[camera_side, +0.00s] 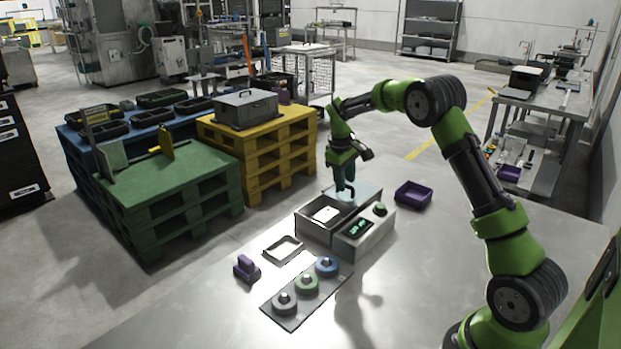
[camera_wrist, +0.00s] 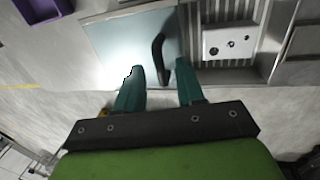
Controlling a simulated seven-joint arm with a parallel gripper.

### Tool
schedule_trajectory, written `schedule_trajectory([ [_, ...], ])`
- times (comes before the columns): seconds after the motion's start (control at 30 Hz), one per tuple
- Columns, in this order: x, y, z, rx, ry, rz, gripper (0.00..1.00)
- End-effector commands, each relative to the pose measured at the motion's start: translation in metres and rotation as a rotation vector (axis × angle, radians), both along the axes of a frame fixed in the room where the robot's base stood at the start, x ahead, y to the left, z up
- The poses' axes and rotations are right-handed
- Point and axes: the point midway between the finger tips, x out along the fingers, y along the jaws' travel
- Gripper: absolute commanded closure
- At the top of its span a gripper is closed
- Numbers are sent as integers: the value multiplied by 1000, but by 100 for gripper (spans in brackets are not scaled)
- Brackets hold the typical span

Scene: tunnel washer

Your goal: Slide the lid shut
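The lid (camera_wrist: 115,48) is a pale blue-grey panel with a dark upright handle (camera_wrist: 158,55). It covers one end of a grey box (camera_side: 313,227); the rest of the box is open. In the wrist view the open part shows a ribbed floor and a white block (camera_wrist: 229,43) with dark holes. In the side view the lid (camera_side: 368,192) sits at the far right end of the box. My gripper (camera_wrist: 160,68) is open, with its teal fingers on either side of the handle. I cannot tell whether either finger touches it. My gripper (camera_side: 347,188) points down over the box in the side view.
A grey bin (camera_side: 367,236) with green items adjoins the box. A purple tray (camera_side: 413,194) stands to the right. The table's near left is clear.

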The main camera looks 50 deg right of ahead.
Motion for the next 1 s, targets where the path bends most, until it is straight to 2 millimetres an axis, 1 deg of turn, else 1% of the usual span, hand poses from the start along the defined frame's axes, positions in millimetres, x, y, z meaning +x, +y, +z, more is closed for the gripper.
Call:
schedule_trajectory([
  [0.1, 0, 0, -3, 1, 1, 0, 62],
  [0.3, 0, 0, -3, 0, 1, 0, 62],
  [0.37, 0, 0, -3, 0, 1, 0, 71],
  [0.5, 0, -1, -3, 0, 1, 0, 93],
  [0.57, 0, -1, -3, 0, 1, 0, 100],
  [0.87, 0, -1, -2, 0, 0, 0, 100],
  [0.97, 0, 5, -2, 0, 0, 2, 100],
  [1.0, 1, 12, -2, 0, 0, 4, 100],
])
